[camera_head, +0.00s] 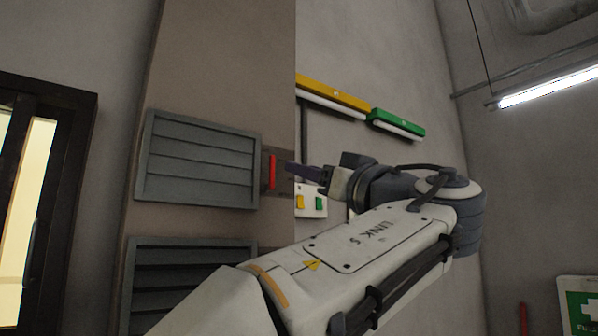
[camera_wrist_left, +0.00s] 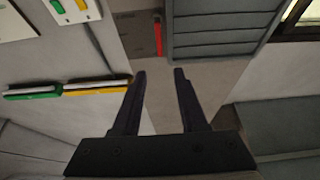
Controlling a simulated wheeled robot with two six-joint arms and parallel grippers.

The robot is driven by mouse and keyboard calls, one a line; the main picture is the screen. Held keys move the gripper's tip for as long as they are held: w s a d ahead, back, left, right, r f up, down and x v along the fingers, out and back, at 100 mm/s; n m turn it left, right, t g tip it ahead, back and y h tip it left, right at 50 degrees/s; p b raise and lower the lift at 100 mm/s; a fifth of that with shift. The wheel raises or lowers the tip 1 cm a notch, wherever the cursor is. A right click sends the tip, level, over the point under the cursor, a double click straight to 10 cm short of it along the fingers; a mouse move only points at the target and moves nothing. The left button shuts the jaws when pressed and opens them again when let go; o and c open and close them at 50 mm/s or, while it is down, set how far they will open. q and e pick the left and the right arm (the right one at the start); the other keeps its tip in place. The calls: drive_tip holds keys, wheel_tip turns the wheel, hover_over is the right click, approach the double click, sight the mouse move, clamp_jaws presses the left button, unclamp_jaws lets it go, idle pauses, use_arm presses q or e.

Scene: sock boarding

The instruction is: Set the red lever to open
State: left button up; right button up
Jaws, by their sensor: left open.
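The red lever (camera_head: 272,172) is a thin upright bar on a dark plate, at the right edge of the upper grey louvre (camera_head: 198,160). The lever also shows at the top of the left wrist view (camera_wrist_left: 158,36). My left gripper (camera_head: 292,169) is just right of the lever in the head view. In the left wrist view its two dark fingers (camera_wrist_left: 160,72) are apart with nothing between them, and the lever lies beyond their tips. I cannot tell whether a finger touches the lever. My right gripper is not in view.
A second louvre (camera_head: 185,275) sits below the first. A white plate with yellow and green switches (camera_head: 311,201) is on the wall behind my arm. Yellow (camera_head: 333,93) and green (camera_head: 397,123) bars hang above. A dark-framed door (camera_head: 70,180) stands at the left.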

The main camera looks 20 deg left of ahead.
sight(273, 160)
use_arm(q)
drive_tip(key=p+x, duration=0.2)
drive_tip(key=x, duration=0.2)
drive_tip(key=p+x, duration=0.3)
drive_tip(key=x, duration=0.2)
drive_tip(key=shift+a+r, duration=0.1)
drive_tip(key=shift+r, duration=0.25)
drive_tip(key=shift+w+a+p, duration=0.3)
drive_tip(key=shift+p, duration=0.1)
clamp_jaws()
